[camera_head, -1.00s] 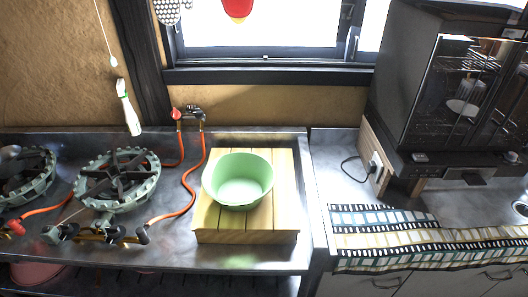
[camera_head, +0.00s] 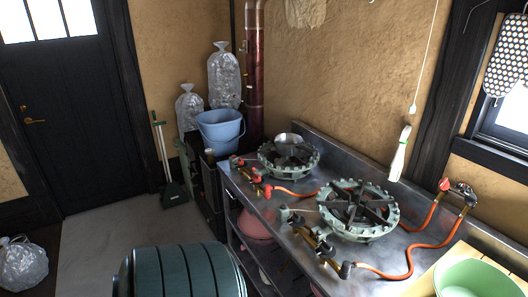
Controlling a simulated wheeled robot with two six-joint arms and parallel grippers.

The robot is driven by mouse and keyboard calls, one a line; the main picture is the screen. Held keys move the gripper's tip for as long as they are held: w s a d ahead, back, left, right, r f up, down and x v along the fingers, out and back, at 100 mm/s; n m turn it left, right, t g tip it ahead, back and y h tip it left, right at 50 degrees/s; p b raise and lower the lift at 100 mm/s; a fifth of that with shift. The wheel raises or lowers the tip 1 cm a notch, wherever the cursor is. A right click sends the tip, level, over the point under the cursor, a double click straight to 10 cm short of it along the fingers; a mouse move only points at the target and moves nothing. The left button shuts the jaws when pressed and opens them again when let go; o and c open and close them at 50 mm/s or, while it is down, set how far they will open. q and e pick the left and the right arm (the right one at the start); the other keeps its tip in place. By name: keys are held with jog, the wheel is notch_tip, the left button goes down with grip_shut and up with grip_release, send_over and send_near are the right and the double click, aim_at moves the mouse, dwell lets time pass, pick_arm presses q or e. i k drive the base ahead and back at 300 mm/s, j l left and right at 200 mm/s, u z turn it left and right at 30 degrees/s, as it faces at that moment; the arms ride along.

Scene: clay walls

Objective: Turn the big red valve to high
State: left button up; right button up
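A red valve handle (camera_head: 445,184) sits on brass pipe fittings at the wall, at the right of the view behind the counter. Orange hoses (camera_head: 428,232) run from these fittings toward the burners. Smaller red knobs (camera_head: 268,190) sit on the brass fittings of the far gas burner (camera_head: 288,156). The nearer, larger gas burner (camera_head: 357,210) has brass fittings (camera_head: 318,240) at its front. I cannot tell the valves' settings at this size. Neither of my grippers is in view.
The steel counter (camera_head: 385,262) carries the burners and, at lower right, a green bowl (camera_head: 470,278). A dark green ribbed drum (camera_head: 180,272) stands in the foreground. A blue bucket (camera_head: 220,130) and bags are beyond the counter. Grey floor (camera_head: 105,235) is open before the black door (camera_head: 75,120).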

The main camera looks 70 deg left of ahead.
aim_at(256, 178)
jog(key=u, duration=2)
